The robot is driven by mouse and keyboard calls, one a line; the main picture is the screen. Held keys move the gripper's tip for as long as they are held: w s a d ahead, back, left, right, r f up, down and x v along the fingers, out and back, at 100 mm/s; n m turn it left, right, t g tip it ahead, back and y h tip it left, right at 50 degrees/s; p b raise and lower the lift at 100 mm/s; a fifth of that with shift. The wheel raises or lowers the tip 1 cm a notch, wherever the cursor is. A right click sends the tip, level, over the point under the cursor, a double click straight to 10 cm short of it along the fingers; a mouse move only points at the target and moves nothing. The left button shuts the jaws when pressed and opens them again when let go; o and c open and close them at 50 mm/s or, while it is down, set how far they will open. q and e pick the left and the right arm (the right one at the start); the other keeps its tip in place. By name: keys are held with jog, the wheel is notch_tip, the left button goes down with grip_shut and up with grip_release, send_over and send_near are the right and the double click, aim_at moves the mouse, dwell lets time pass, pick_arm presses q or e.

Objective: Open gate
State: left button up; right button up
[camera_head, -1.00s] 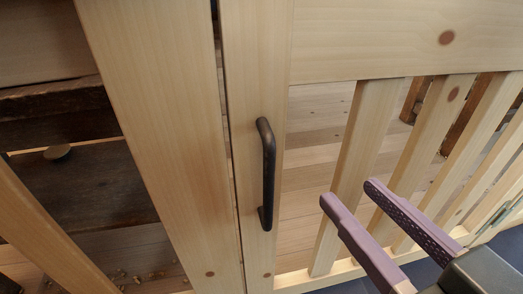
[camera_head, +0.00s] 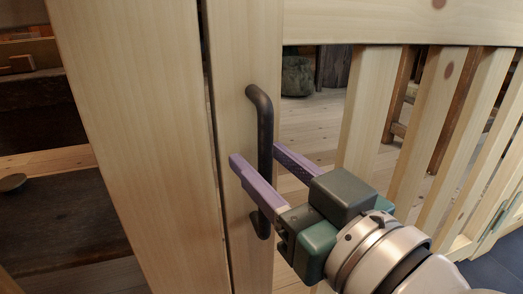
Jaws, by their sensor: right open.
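The gate (camera_head: 300,24) is pale wood with upright slats and fills the middle and right of the head view. Its black bar handle (camera_head: 265,121) stands upright on the gate's left stile. My right gripper (camera_head: 254,157) is open, with its two purple fingers on either side of the handle's lower half. I cannot tell whether a finger touches the bar. The gripper body hides a little of the handle's surroundings and the slats behind. The gate stands beside the post (camera_head: 140,130), with a narrow dark gap between them. My left gripper is not in view.
The wide pale post is left of the gate. Dark wooden furniture (camera_head: 60,215) stands behind it at the far left. A wooden floor (camera_head: 312,125) and a grey-green rounded object (camera_head: 297,77) show through the slats. Dark flooring lies at the bottom right.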

jog(key=shift+w+a, duration=0.1)
jog(key=shift+w, duration=0.1)
jog(key=shift+c, duration=0.2)
grip_shut()
dwell(1.2)
